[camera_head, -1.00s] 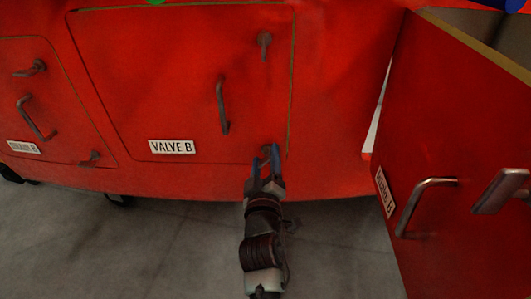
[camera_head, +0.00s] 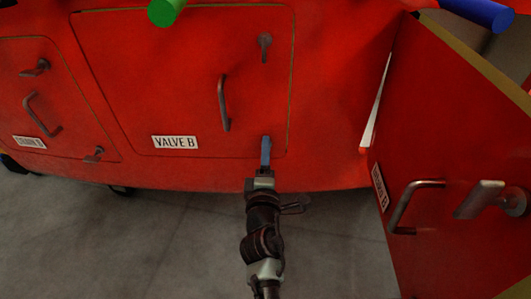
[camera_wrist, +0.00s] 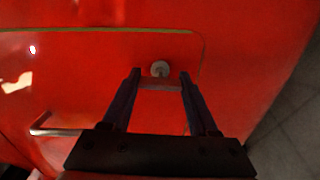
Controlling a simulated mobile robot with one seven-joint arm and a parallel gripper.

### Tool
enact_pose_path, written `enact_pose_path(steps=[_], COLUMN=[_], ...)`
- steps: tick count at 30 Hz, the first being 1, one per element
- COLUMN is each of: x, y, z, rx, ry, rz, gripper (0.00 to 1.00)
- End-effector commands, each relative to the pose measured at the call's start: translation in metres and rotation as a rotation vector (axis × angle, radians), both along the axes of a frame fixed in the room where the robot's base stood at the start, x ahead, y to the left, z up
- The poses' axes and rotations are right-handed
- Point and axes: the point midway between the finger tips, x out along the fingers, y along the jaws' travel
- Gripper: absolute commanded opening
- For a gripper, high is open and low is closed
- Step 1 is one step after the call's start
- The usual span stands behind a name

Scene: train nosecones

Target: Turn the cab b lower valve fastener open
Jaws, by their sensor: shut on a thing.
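The Valve B panel (camera_head: 180,85) is a red door with a white "VALVE B" label (camera_head: 175,142). Its lower fastener (camera_head: 267,139) is a small grey knob at the panel's bottom right corner, mostly hidden by my fingers in the head view. My gripper (camera_head: 265,151) reaches up to it from below, shut on the fastener. In the wrist view, the fastener's round base (camera_wrist: 160,68) shows just beyond and between the fingertips (camera_wrist: 161,79), with a reddish bar between them. The handle's exact angle is hard to tell.
The upper fastener (camera_head: 265,42) hangs downward, and a bar handle (camera_head: 224,103) is mid-panel. An open red door (camera_head: 440,150) stands close at right, its handle (camera_head: 413,205) jutting out. Another closed panel (camera_head: 50,100) is at left. Grey floor (camera_head: 160,240) lies below.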

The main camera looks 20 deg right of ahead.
Motion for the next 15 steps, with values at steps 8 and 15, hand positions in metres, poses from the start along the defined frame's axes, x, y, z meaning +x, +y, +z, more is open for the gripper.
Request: enact_pose_path(steps=[8, 15], x=[0.0, 0.0], y=[0.0001, 0.0], z=[-0.0001, -0.0002], rx=[-0.039, -0.042], ry=[0.017, 0.018], rz=[0.0, 0.0], gripper=[0.04, 0.04])
